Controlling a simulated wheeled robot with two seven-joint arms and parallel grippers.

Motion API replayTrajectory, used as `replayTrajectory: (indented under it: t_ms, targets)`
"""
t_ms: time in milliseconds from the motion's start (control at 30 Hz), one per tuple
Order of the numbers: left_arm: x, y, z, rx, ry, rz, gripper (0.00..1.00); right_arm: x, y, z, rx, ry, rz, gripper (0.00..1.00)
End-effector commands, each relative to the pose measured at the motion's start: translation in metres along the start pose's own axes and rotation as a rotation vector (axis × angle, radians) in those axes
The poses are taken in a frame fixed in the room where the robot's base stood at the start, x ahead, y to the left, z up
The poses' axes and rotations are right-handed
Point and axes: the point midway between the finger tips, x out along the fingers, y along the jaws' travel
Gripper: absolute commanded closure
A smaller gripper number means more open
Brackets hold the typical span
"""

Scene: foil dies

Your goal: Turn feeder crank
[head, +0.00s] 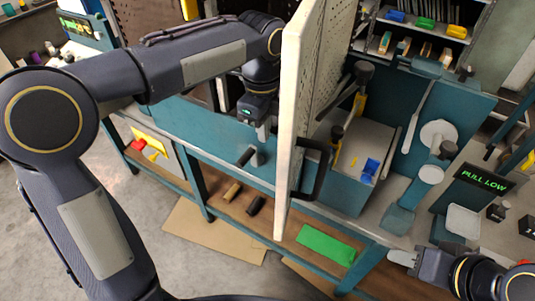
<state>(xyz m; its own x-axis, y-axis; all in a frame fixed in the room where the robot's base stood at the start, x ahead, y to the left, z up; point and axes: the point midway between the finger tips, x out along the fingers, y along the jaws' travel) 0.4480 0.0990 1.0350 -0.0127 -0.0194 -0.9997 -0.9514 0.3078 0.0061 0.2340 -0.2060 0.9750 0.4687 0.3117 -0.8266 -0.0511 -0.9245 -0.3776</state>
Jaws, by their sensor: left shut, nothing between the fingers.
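What looks like the feeder crank (246,157), a dark round grip on a grey arm, projects from the front of the teal bench. My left gripper (263,138) points down just above the crank's grey part, its fingers shut and empty. I cannot tell whether the fingertips touch the crank. My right gripper (402,257) is at the lower right, far from the crank. Its fingers are small and partly seen, so I cannot tell whether they are open.
A tall pale panel (291,120) with a black handle (315,170) stands just right of my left gripper. A "PULL LOW" sign (485,178) is at the right. A lower shelf holds a green block (326,244) and dark cylinders (255,205). The floor at left is clear.

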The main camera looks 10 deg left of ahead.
Motion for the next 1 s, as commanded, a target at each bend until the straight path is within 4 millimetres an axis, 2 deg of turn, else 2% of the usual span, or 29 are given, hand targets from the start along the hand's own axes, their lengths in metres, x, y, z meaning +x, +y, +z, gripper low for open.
replayTrajectory:
  t_ms: [167,600,800,1000]
  targets:
    - [0.011,-0.002,0.003,0.040,-0.019,-0.005,1.00,0.002,0.001,0.001,0.000,0.000,0.000,0.64]
    - [0.100,-0.001,0.004,0.037,-0.016,-0.001,1.00,0.009,0.004,0.004,0.000,0.000,0.000,0.64]
    - [0.105,-0.003,0.032,0.032,-0.015,-0.006,1.00,0.005,0.002,0.002,0.000,0.000,0.000,0.64]
    - [0.108,-0.003,0.042,0.035,-0.015,-0.006,1.00,0.004,0.002,0.002,0.000,0.000,0.000,0.64]
